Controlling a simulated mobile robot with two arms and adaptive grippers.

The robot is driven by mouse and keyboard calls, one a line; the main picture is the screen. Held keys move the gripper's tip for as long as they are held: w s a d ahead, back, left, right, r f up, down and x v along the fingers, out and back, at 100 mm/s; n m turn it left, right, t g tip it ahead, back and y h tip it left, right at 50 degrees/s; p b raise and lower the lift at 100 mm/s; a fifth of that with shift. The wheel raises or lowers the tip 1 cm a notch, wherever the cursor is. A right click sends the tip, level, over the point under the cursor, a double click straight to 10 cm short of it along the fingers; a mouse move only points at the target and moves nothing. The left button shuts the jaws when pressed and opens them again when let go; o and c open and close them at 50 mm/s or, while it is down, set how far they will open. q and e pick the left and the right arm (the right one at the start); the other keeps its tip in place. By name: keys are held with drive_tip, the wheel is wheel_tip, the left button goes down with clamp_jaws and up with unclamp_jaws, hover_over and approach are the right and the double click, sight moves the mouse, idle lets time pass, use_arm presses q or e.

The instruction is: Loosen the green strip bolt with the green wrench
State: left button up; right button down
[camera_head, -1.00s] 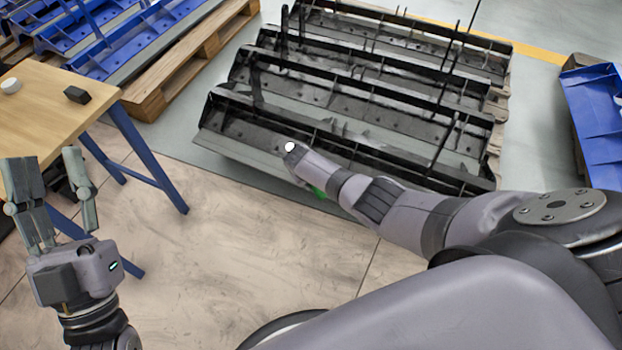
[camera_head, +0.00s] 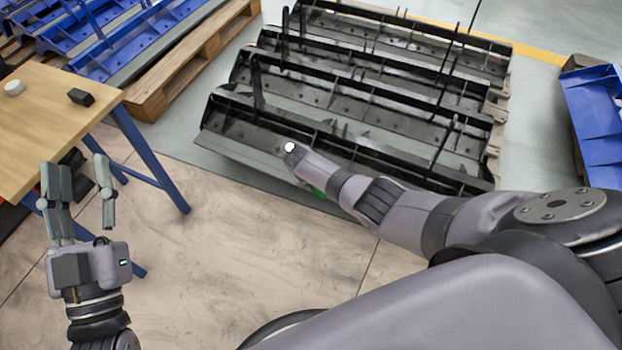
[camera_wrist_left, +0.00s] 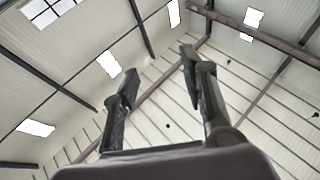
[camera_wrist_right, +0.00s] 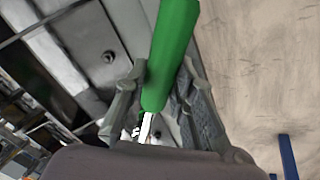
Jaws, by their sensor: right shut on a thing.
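The green wrench (camera_wrist_right: 174,50) fills the middle of the right wrist view, with a bright metal shaft below its green part. My right gripper (camera_wrist_right: 158,85) is shut on it. In the head view only a bit of green (camera_head: 318,192) shows under my right forearm, beside the nearest black strip carrier (camera_head: 250,135); the arm hides the gripper itself. My left gripper (camera_head: 83,180) is open and empty, pointing up near the wooden table. Its fingers also show apart against the ceiling in the left wrist view (camera_wrist_left: 155,80). I cannot make out the green strip bolt.
Several black carriers lie in rows on a pallet ahead. A wooden table (camera_head: 50,110) with blue legs stands at left, bearing a small black block (camera_head: 81,97) and a white round piece (camera_head: 14,87). A blue carrier (camera_head: 600,120) is at right. The near floor is open.

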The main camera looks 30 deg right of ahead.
use_arm(q)
drive_tip(key=shift+w+a+f+g+y+p, duration=0.1)
drive_tip(key=shift+w+f+g+y+p, duration=0.1)
drive_tip(key=shift+f+g, duration=0.4)
drive_tip(key=shift+w+f+g+y+p, duration=0.15)
drive_tip(key=shift+w+f+g, duration=0.1)
drive_tip(key=shift+f, duration=0.6)
drive_tip(key=shift+w+a+f+g+y+p, duration=0.15)
drive_tip(key=shift+f+g, duration=0.3)
drive_tip(key=shift+f, duration=0.25)
use_arm(e)
drive_tip(key=shift+a+r, duration=0.1)
drive_tip(key=shift+r, duration=0.35)
use_arm(q)
drive_tip(key=shift+d, duration=0.1)
